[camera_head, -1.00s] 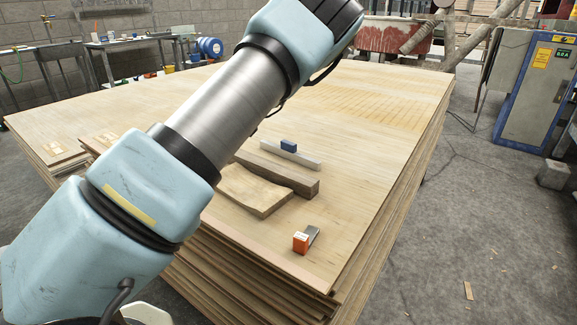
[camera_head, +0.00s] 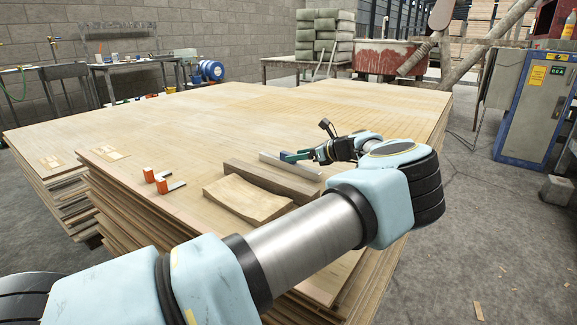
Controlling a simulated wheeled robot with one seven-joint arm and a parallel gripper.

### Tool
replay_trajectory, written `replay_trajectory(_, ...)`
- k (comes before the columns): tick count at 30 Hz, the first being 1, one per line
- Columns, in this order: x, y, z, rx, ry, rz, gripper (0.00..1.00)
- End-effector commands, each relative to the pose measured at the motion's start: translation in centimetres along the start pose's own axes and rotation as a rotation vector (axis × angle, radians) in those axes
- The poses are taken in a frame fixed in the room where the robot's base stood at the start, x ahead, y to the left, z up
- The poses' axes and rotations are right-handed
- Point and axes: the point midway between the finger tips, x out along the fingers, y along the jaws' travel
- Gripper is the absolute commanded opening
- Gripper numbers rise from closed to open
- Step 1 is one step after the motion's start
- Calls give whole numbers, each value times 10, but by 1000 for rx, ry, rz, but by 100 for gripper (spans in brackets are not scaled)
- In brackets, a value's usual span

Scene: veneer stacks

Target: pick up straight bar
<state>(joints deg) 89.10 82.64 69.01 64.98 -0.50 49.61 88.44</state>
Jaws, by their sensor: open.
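The straight bar, a long pale grey bar (camera_head: 309,173), lies on the plywood stack behind a thick brown plank. A small blue block (camera_head: 284,156) sits at the middle of the bar; I cannot tell whether it is fixed to it. My gripper (camera_head: 293,157) comes in from the right with its greenish fingers at the blue block. The gripper is open, and the fingers overlap the block in the picture. Whether they touch it or stand around it is too small to tell.
A brown plank (camera_head: 272,180) and a curved wooden piece (camera_head: 243,201) lie in front of the bar. Two orange-ended items (camera_head: 162,186) lie to the left. The plywood stack's top (camera_head: 215,120) is clear behind. My arm hides the front right part.

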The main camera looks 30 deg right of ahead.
Motion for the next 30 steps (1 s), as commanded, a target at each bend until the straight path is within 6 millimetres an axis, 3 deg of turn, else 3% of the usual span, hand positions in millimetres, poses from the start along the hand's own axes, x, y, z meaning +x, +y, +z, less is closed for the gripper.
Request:
replay_trajectory(9,43,-5,2,1,-1,1,62)
replay_trajectory(19,50,-5,3,-1,0,0,62)
replay_trajectory(30,50,-5,3,-1,0,0,22)
